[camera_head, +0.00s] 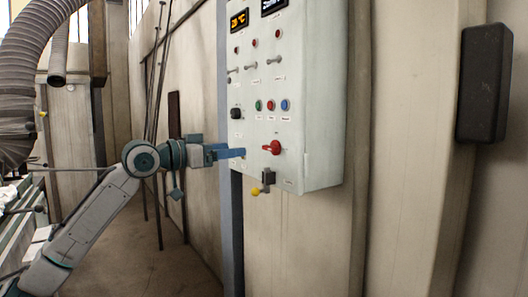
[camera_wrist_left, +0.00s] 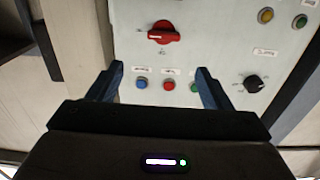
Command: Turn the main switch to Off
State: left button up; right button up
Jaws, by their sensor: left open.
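The red main switch (camera_head: 272,147) is on the lower front of the pale control box (camera_head: 322,100). Its handle lies about sideways. The switch also shows at the top of the left wrist view (camera_wrist_left: 163,33), beyond my fingertips. My left gripper (camera_head: 238,153) is open and empty, just left of the switch in the head view. In the left wrist view its two blue fingers (camera_wrist_left: 160,78) are spread apart, with the switch beyond the gap between them. I see no contact with the switch. The small labels around it are too blurred to read. My right gripper is not in view.
Blue (camera_head: 285,105), red and green buttons and a black knob (camera_head: 236,113) sit above the switch in the head view. Toggle levers and lit displays (camera_head: 239,19) are higher. A yellow-tipped fitting (camera_head: 256,191) hangs below the box. A black box (camera_head: 484,83) is on the right wall.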

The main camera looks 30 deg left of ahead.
pick_arm(q)
jog(key=p, duration=0.4)
send_near(267, 147)
jog(key=x, duration=0.3)
jog(key=p+x, duration=0.2)
jog(key=x, duration=0.2)
jog(key=shift+r, duration=0.15)
jog(key=shift+w+d, duration=0.25)
jog(key=shift+w, duration=0.45)
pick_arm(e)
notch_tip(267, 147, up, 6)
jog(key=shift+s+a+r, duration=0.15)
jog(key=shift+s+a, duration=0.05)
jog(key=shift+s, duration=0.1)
pick_arm(q)
jog(key=c, duration=0.9)
jog(key=shift+c, duration=0.4)
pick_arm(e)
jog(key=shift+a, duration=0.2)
